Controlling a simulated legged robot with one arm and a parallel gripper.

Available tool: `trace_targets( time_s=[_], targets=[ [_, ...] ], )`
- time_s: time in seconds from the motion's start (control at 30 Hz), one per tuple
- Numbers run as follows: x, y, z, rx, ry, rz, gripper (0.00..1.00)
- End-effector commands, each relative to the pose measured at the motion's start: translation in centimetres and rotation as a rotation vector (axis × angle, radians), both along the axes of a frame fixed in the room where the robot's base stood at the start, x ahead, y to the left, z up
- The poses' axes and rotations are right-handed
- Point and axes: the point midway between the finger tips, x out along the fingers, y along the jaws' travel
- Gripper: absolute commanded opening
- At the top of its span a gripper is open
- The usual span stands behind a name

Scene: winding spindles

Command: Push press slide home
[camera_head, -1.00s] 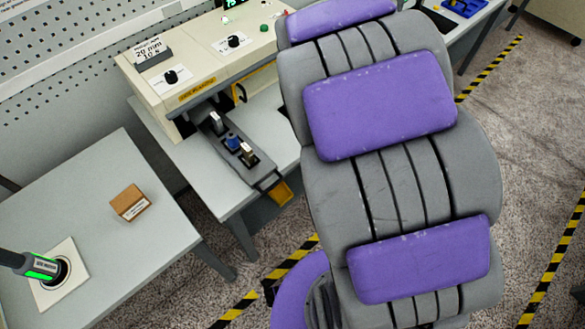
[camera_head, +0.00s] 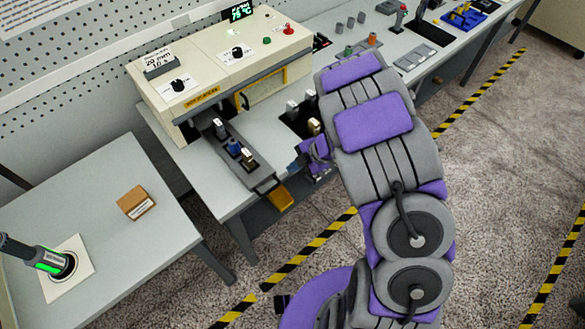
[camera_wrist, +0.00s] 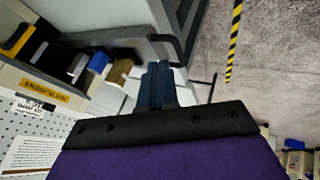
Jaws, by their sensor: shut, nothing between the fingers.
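The press (camera_head: 205,75) is a beige machine with knobs and a yellow label, also at the left of the wrist view (camera_wrist: 30,85). Its dark slide (camera_head: 262,182) sticks out from the front toward the table's edge. The slide carries a blue piece (camera_head: 233,146) between metal pieces, and a yellow part (camera_head: 283,197) hangs near its outer end. My gripper (camera_head: 296,167) is just right of the slide's outer end, partly hidden by my arm. In the wrist view its blue-grey fingers (camera_wrist: 158,85) are together and empty, beside the slide; contact cannot be told.
A side table (camera_head: 90,190) at left holds a wooden block (camera_head: 135,203) and a green-lit handle (camera_head: 50,260) in a socket. More fixtures stand on the bench right of the press. A yellow-black striped line (camera_head: 320,236) crosses the open floor.

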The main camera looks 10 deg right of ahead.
Motion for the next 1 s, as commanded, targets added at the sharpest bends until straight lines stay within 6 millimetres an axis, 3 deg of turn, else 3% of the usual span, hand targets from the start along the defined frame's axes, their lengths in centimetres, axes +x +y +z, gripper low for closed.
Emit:
trace_targets(
  time_s=[0.2, 0.5, 1.0],
  targets=[
    [0.6, 2.4, -3.3, 0.002, 0.004, 0.001, 0.0],
    [1.4, 4.5, -6.3, -0.002, -0.001, 0.0, 0.0],
    [1.6, 4.9, -6.8, -0.002, -0.002, -0.003, 0.0]
  ],
)
